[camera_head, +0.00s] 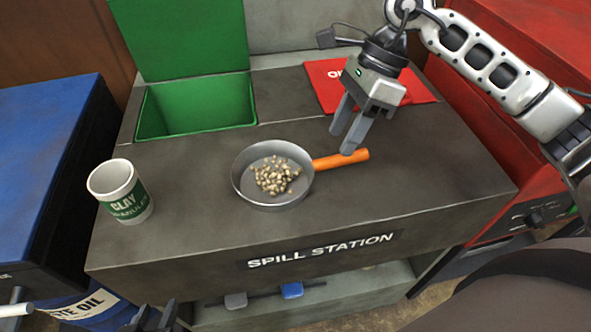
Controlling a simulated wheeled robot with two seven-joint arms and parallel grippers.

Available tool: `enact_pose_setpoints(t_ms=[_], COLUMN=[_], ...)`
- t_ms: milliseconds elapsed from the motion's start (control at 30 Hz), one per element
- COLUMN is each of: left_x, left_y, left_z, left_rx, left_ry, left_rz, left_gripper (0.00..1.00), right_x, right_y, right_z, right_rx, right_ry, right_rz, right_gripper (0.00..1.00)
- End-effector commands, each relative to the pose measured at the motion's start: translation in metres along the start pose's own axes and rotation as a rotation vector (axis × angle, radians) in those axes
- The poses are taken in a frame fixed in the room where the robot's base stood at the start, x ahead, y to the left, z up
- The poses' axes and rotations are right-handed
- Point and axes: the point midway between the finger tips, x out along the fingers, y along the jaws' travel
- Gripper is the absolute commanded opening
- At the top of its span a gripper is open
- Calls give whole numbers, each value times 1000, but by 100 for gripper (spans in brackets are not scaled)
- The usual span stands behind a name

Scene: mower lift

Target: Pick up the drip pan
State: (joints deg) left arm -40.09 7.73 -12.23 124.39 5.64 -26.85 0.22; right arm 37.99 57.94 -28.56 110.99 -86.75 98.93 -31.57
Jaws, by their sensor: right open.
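The drip pan (262,152) is a round grey metal pan with an orange handle (341,160) pointing right. It sits upright on the dark grey spill station counter (200,225), and a small heap of tan granules (275,176) lies in it. My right gripper (342,141) is open and points down at the handle from behind. One fingertip overlaps the handle in the picture; I cannot tell whether it touches. The other finger is slightly to the left, above the counter. Part of my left gripper (155,319) shows at the bottom edge, below the counter front, mostly cut off.
A white and green clay granules can (121,191) stands at the counter's left. Behind the pan is an open green bin (195,106) with its lid up. A red cloth or mat (322,75) lies behind my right gripper. The counter's front right is clear.

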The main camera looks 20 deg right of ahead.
Motion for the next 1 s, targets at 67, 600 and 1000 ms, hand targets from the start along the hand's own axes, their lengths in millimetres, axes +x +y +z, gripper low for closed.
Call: enact_pose_setpoints(t_ms=[67, 600, 1000], left_x=[0, 1, 0], left_y=[0, -2, -1], left_z=[-1, -10, -7], left_rx=[1, 13, 12], left_ry=[1, 15, 8], left_rz=[0, -5, -5], left_gripper=[36, 36, 36], right_x=[4, 54, 54], right_y=[0, -3, -3], right_z=[0, -3, -2], right_rx=[0, 0, -1], right_ry=[-1, -1, -2], right_rz=[2, 0, 0], right_gripper=[45, 45, 0])
